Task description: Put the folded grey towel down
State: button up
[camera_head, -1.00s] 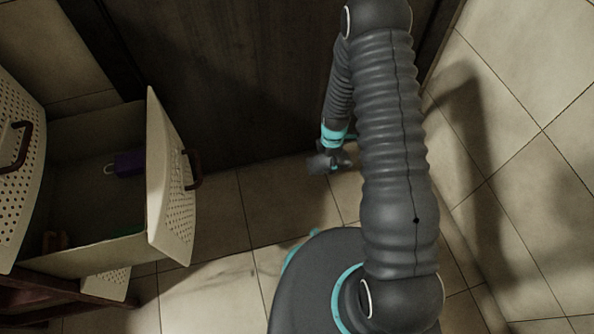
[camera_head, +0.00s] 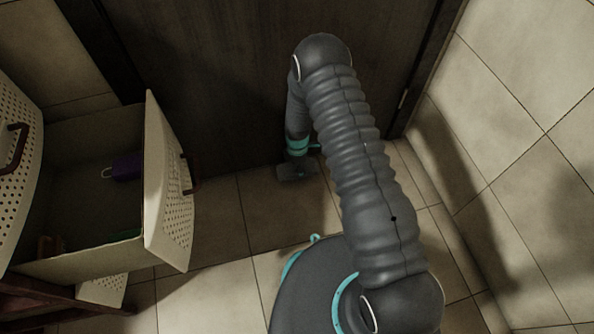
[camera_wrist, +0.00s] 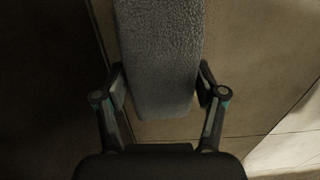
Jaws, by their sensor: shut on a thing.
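The folded grey towel (camera_wrist: 158,60) is held between the two fingers of my gripper (camera_wrist: 160,88) in the wrist view. It reaches away from the fingers toward the top edge of that view, with tiled floor behind it. In the head view my gripper (camera_head: 297,172) is a small dark shape low in front of the dark door, above the floor tiles. The towel cannot be told apart from the gripper there. Whether the towel touches the floor cannot be told.
A cream perforated drawer (camera_head: 168,190) stands open at the left, with a purple item (camera_head: 127,166) inside. A dark door (camera_head: 215,80) is behind my arm. A tiled wall (camera_head: 530,110) rises at the right. Floor tiles (camera_head: 215,225) between drawer and base are clear.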

jog(key=shift+f, duration=1.25)
jog(key=shift+f, duration=0.15)
jog(key=o, duration=1.1)
notch_tip(320, 180, up, 12)
jog(key=shift+r+p, duration=0.2)
jog(key=shift+p, duration=0.4)
